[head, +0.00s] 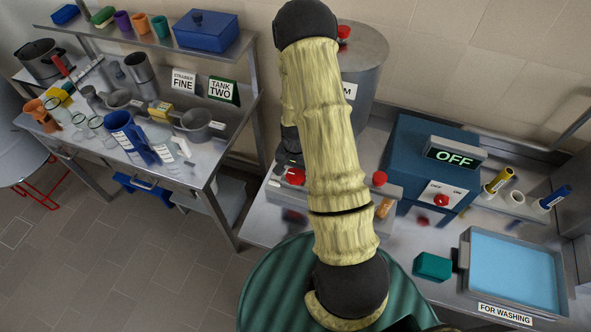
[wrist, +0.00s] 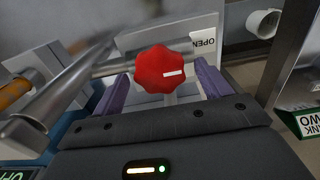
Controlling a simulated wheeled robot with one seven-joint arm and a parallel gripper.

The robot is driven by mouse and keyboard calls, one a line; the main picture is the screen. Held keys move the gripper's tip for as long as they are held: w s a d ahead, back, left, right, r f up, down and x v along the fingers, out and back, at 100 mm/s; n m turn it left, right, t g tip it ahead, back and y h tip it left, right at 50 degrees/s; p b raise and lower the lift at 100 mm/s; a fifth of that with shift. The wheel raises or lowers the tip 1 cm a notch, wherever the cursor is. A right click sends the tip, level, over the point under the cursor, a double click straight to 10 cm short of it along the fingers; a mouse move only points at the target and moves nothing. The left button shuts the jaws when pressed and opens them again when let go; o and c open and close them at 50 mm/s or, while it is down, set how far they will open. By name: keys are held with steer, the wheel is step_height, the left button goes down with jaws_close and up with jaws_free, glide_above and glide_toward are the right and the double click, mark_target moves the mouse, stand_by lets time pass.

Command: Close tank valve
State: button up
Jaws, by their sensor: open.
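The red valve knob (wrist: 160,68) has a scalloped rim and a white mark that points to the right in the wrist view. A white plate reading OPEN (wrist: 205,40) stands behind it, partly hidden. My gripper (wrist: 162,78) is open, with one purple finger on each side of the knob. I cannot tell whether the fingers touch it. In the head view, my gripper (head: 289,160) is a dark shape at a red knob (head: 295,177) on the left of the bench, mostly hidden by my arm. The grey tank (head: 368,60) stands behind my arm, its label mostly covered.
Another red knob (head: 379,178) stands right of my arm. A blue box (head: 415,150) has an OFF display and a red knob. A water basin (head: 515,275) and a teal block (head: 432,266) lie at right. A crowded table (head: 215,165) stands left, with a TANK TWO sign (head: 222,89).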

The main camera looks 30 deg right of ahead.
steer(key=c, duration=1)
steer(key=shift+f+m+b, duration=0.1)
steer(key=shift+m+b, duration=0.25)
steer(key=shift+m, duration=0.15)
steer(key=m+b, duration=0.1)
steer(key=m, duration=0.2)
steer(key=shift+b, duration=0.3)
steer(key=m, duration=0.5)
steer(key=shift+b, duration=0.4)
steer(key=m, duration=0.4)
steer(key=shift+m+p, duration=0.85)
steer(key=shift+m, duration=1.65)
